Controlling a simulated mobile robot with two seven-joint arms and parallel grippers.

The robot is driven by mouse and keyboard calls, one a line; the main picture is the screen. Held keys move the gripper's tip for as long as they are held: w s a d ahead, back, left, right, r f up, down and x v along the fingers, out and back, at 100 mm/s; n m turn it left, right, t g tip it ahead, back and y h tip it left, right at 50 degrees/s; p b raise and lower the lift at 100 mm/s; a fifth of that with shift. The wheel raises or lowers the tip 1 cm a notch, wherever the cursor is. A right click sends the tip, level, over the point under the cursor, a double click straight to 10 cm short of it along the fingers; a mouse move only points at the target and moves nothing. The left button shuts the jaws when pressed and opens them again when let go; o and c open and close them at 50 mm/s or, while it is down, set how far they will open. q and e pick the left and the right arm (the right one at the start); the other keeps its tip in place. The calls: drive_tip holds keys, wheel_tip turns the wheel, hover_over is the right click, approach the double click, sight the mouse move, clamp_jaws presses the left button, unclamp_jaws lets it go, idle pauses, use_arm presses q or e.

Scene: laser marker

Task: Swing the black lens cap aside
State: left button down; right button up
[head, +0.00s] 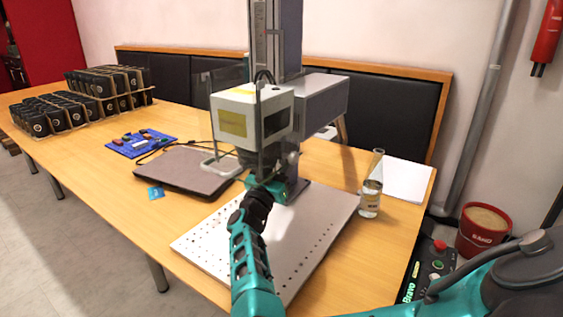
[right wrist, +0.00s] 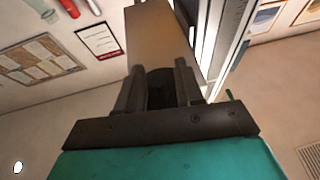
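The laser marker's pale head (head: 250,115) hangs from a grey column over a perforated plate (head: 325,225). My right arm reaches up from the bottom middle, and its gripper (head: 272,188) is just under the head. In the right wrist view the two dark fingers (right wrist: 160,75) point up towards the underside of the head (right wrist: 158,32). A dark round part, apparently the black lens cap (right wrist: 160,88), shows between them. The fingers stand a little apart; whether they touch or clamp it is unclear. My left gripper is out of view.
A closed laptop (head: 190,170) and a blue board (head: 142,143) lie left of the plate. A glass flask (head: 371,190) stands at the plate's right edge. White paper (head: 405,180) lies behind it. Racks of black items (head: 110,85) fill the table's far left.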

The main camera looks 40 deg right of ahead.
drive_tip(key=shift+o, duration=0.2)
drive_tip(key=v, duration=0.7)
drive_tip(key=shift+a, duration=0.3)
drive_tip(key=shift+s+f, duration=0.1)
